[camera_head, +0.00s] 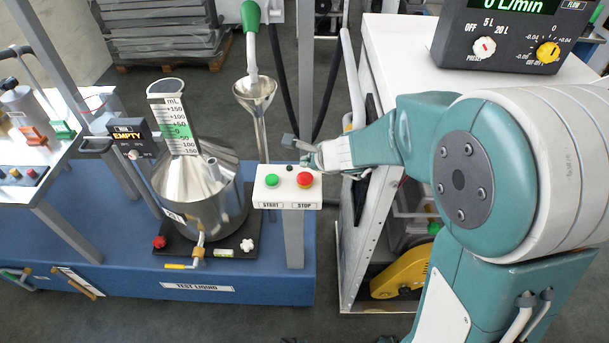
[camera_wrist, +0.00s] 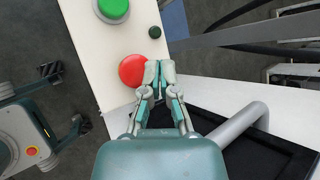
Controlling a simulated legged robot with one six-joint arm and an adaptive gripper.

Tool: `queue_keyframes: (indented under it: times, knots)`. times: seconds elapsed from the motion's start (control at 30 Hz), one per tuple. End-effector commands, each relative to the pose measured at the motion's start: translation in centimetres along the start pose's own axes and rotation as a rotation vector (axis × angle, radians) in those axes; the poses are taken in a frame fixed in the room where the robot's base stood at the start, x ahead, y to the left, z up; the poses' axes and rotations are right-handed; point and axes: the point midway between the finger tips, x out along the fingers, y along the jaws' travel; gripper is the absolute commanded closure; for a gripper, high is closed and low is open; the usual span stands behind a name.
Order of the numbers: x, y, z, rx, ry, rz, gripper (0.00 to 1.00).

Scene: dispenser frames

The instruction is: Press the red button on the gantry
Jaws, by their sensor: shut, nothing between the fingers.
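The red button (camera_head: 305,180) sits on the right side of a white panel (camera_head: 287,196), above the label STOP. A green button (camera_head: 269,181) above the label START is to its left. In the wrist view the red button (camera_wrist: 132,70) is just left of the fingertips of my gripper (camera_wrist: 159,72), and the green button (camera_wrist: 113,8) is at the top edge. My gripper (camera_head: 312,158) is shut and empty, behind the red button in the head view. I cannot tell whether the fingers touch the panel.
A small dark knob (camera_wrist: 155,32) sits on the panel near the fingertips. A metal funnel (camera_head: 255,92) and a steel vessel (camera_head: 203,190) stand to the left on a blue base (camera_head: 90,240). A white cabinet (camera_head: 400,45) stands behind my arm. Grey floor shows in front.

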Motion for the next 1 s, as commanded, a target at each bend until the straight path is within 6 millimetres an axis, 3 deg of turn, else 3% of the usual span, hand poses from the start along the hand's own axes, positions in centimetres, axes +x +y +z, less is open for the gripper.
queue_keyframes:
  times: [0.37,1.0]
  knots:
    - [-2.1,-1.5,1.5,-0.002,0.001,-0.001,1.00]
    - [-2.1,-1.5,1.5,0.001,0.001,0.000,1.00]
